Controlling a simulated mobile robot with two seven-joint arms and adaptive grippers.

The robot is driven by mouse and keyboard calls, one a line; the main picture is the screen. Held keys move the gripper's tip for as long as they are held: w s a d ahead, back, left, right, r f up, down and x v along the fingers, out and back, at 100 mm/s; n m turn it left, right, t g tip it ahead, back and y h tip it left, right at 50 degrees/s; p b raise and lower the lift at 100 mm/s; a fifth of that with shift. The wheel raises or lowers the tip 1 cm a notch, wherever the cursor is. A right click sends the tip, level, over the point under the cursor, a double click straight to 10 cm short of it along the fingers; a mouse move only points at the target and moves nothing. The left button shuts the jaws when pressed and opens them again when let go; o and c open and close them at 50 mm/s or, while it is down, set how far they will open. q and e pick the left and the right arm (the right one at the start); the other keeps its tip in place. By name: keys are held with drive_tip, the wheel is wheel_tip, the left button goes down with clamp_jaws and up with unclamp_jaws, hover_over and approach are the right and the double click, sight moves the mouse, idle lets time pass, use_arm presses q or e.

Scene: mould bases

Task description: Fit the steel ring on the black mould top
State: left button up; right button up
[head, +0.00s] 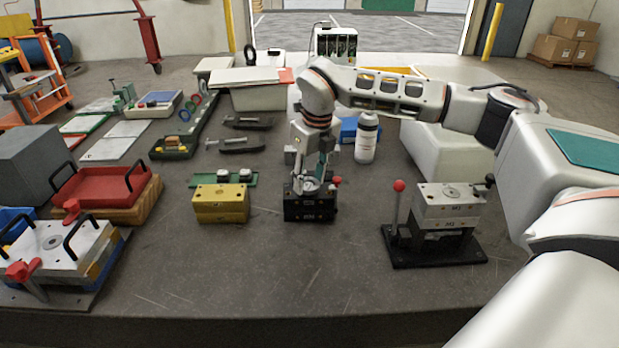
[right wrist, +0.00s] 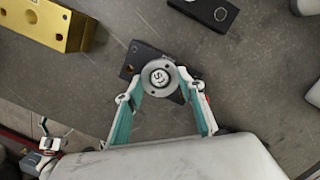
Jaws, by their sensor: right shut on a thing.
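The black mould (head: 311,211) stands on the grey bench near the middle of the head view. In the right wrist view the black mould (right wrist: 134,59) shows partly behind a round steel ring with a marked face (right wrist: 159,76). My right gripper (right wrist: 160,82) is shut on the ring, with one teal-padded finger on each side. In the head view my right gripper (head: 309,184) points down over the top of the black mould. The ring is at or just above the mould top; I cannot tell whether it touches. My left gripper is not in view.
A yellow mould block (head: 221,204) stands close left of the black mould. A grey block on a black base with a red-knobbed post (head: 399,187) stands to the right. A white bottle (head: 366,140) is behind. The front of the bench is clear.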

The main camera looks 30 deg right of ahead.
drive_tip(key=shift+f, duration=0.15)
drive_tip(key=o, duration=1.4)
wheel_tip(320, 180, up, 12)
drive_tip(key=s, duration=0.1)
drive_tip(key=shift+s, duration=0.4)
drive_tip(key=shift+d, duration=0.1)
